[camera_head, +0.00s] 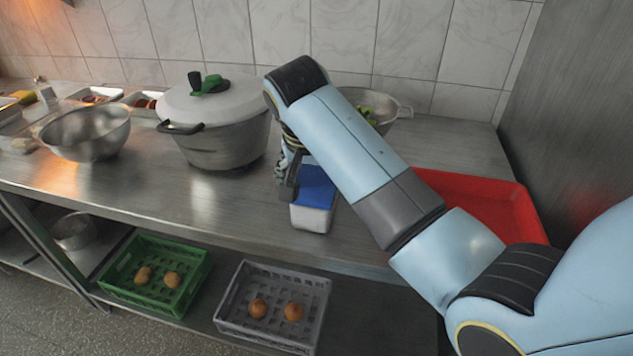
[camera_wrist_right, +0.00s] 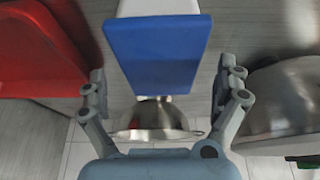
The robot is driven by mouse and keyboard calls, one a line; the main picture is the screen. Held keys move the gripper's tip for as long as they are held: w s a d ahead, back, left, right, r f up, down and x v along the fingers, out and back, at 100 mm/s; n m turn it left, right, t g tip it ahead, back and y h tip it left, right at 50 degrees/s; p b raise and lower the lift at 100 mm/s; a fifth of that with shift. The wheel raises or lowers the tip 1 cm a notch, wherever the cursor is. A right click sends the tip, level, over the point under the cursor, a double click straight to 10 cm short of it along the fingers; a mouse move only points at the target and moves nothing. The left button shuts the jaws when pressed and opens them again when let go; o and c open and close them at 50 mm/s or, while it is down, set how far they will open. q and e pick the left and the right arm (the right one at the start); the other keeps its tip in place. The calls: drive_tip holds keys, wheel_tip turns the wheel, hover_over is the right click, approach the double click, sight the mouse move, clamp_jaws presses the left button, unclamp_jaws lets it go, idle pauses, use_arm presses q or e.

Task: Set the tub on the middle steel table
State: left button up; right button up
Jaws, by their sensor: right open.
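The tub, white with a blue lid, (camera_head: 313,214) stands on the steel table (camera_head: 215,208) near its front edge, left of the red tray. In the right wrist view the tub's blue lid (camera_wrist_right: 158,52) lies between the spread fingers. My right gripper (camera_head: 287,178) is at the tub's left side in the head view, its fingers partly hidden by my arm. In the right wrist view the right gripper (camera_wrist_right: 160,90) is open, with a gap between each finger and the lid. My left gripper is not in view.
A large lidded pot (camera_head: 222,145) stands left of the tub, with a steel bowl (camera_head: 88,138) further left. A red tray (camera_head: 485,200) is on the right. A colander (camera_head: 400,108) stands behind my arm. A green crate (camera_head: 150,300) and a grey crate (camera_head: 228,318) sit below.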

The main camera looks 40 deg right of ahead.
drive_tip(key=v, duration=0.9)
drive_tip(key=shift+s, duration=0.1)
drive_tip(key=s+f+n+y, duration=0.15)
drive_tip(key=s+n, duration=0.25)
drive_tip(key=s, duration=0.4)
drive_tip(key=s+f+n, duration=0.3)
drive_tip(key=s, duration=0.4)
drive_tip(key=s+f+n+y, duration=0.15)
drive_tip(key=s+n, duration=0.25)
drive_tip(key=s, duration=0.4)
drive_tip(key=s+d+f+b, duration=0.15)
drive_tip(key=f+b, duration=0.35)
drive_tip(key=f, duration=1.4)
drive_tip(key=s+d+f+b, duration=0.15)
drive_tip(key=f+b, duration=0.35)
drive_tip(key=f, duration=1.4)
drive_tip(key=s+f+g+b, duration=0.1)
drive_tip(key=s+f+b, duration=0.4)
drive_tip(key=s+f, duration=1.2)
wheel_tip(320, 180, down, 3)
drive_tip(key=shift+d+r+m+g, duration=0.15)
drive_tip(key=shift+d+m+g, duration=0.15)
drive_tip(key=shift+d+g, duration=0.1)
drive_tip(key=shift+s, duration=0.4)
drive_tip(key=shift+c, duration=0.3)
